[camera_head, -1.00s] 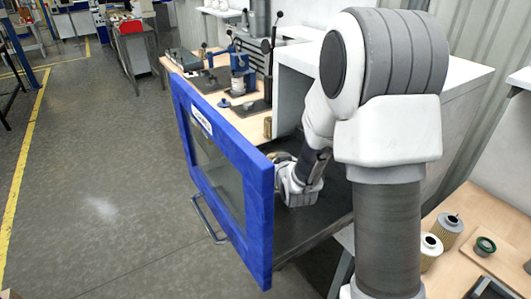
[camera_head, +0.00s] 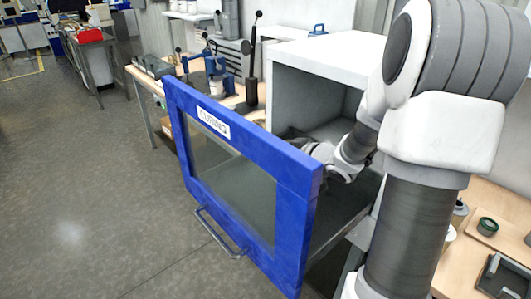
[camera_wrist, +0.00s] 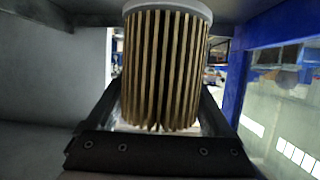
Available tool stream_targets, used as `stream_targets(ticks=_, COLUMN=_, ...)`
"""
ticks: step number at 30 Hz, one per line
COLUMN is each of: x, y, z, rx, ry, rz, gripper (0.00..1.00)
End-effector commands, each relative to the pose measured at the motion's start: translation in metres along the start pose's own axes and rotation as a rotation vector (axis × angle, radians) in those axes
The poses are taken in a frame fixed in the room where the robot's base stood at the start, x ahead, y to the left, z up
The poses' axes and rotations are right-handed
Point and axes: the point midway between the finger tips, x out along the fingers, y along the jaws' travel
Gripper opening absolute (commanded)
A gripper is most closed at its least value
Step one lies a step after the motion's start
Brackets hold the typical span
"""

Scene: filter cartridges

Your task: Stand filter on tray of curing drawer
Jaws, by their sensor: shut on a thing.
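The filter (camera_wrist: 165,65) is a pleated tan cylinder with a pale end cap, upright in the wrist view. My gripper (camera_wrist: 163,95) is shut on it, with a dark finger on each side. In the head view the curing drawer (camera_head: 300,220) is pulled out, with a blue-framed glass front labelled CURING. Its dark grey tray (camera_head: 338,212) shows behind the front. My gripper is over the drawer there, mostly hidden by the front and my wrist. I cannot tell whether the filter's base touches the tray.
The white cabinet (camera_head: 325,55) stands behind the open drawer, its walls close to my arm. A bench with a blue lever press (camera_head: 215,68) is at the back left. At right, a wooden bench holds a dark green ring (camera_head: 487,226). Open floor lies at left.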

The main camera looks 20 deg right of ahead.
Motion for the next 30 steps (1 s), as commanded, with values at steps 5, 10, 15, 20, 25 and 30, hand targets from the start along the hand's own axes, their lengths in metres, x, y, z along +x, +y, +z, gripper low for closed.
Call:
stream_targets(ticks=5, x=-0.006, y=0.004, z=0.004, rx=-0.004, ry=0.000, rz=-0.008, gripper=0.31)
stream_targets(ticks=10, x=-0.003, y=0.004, z=0.010, rx=-0.005, ry=0.000, rz=-0.010, gripper=0.31)
stream_targets(ticks=15, x=0.002, y=0.004, z=0.022, rx=-0.005, ry=0.001, rz=-0.009, gripper=0.31)
stream_targets(ticks=20, x=0.008, y=0.004, z=0.036, rx=-0.005, ry=0.001, rz=-0.009, gripper=0.31)
stream_targets(ticks=25, x=0.014, y=0.004, z=0.050, rx=-0.005, ry=0.001, rz=-0.009, gripper=0.31)
stream_targets(ticks=30, x=0.016, y=0.004, z=0.056, rx=-0.005, ry=0.001, rz=-0.009, gripper=0.31)
